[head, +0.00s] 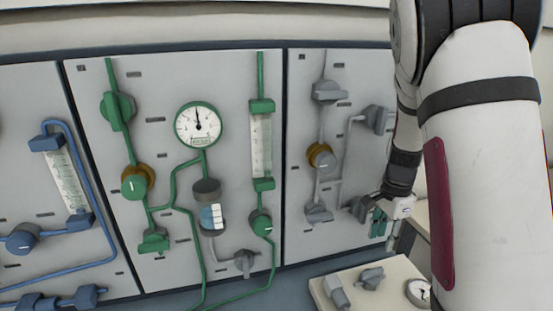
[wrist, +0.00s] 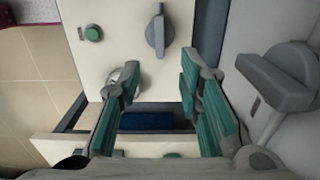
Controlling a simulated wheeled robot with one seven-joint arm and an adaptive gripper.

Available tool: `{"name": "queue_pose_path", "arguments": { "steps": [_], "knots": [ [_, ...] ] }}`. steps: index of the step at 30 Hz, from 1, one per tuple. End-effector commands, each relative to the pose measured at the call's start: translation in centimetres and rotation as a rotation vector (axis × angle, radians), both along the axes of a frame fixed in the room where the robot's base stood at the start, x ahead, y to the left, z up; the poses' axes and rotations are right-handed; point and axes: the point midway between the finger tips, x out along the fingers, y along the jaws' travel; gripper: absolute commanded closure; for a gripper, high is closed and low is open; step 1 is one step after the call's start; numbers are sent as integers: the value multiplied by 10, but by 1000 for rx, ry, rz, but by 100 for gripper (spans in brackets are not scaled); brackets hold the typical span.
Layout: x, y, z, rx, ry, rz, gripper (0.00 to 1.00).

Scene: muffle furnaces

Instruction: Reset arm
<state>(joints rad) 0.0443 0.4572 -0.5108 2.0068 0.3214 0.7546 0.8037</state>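My arm comes down the right side of the head view. My gripper (head: 379,224) hangs at its end, in front of the lower right of the grey-piped panel. In the wrist view my gripper (wrist: 159,80) shows two green-padded fingers spread apart, with nothing held between them. Beyond the fingers are a cream surface with a grey knob (wrist: 158,31) and a green button (wrist: 92,33). A large grey valve handle (wrist: 289,77) is close on the right of the wrist view, apart from the fingers. Whether the fingertips touch anything cannot be told.
The green-piped panel (head: 160,80) carries a round gauge (head: 198,125) and valves. A blue-piped panel (head: 25,100) is at left. Below my gripper stands a cream box top (head: 352,299) with grey knobs (head: 371,279) and a small gauge (head: 418,292). My arm hides the far right.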

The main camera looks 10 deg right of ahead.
Motion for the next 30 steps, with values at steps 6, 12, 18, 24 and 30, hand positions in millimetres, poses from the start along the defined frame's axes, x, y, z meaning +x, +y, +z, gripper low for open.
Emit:
{"name": "queue_pose_path", "arguments": {
  "steps": [6, 12, 18, 24, 30],
  "knots": [
    [-7, 26, 31, 30, -42, 114, 68],
    [-34, 78, 91, 61, -127, 390, 68],
    [-75, 125, 142, 45, -204, 692, 68],
    [-125, 161, 179, -24, -264, 994, 68],
    [-179, 184, 200, -141, -295, 1277, 68]
  ]
}}
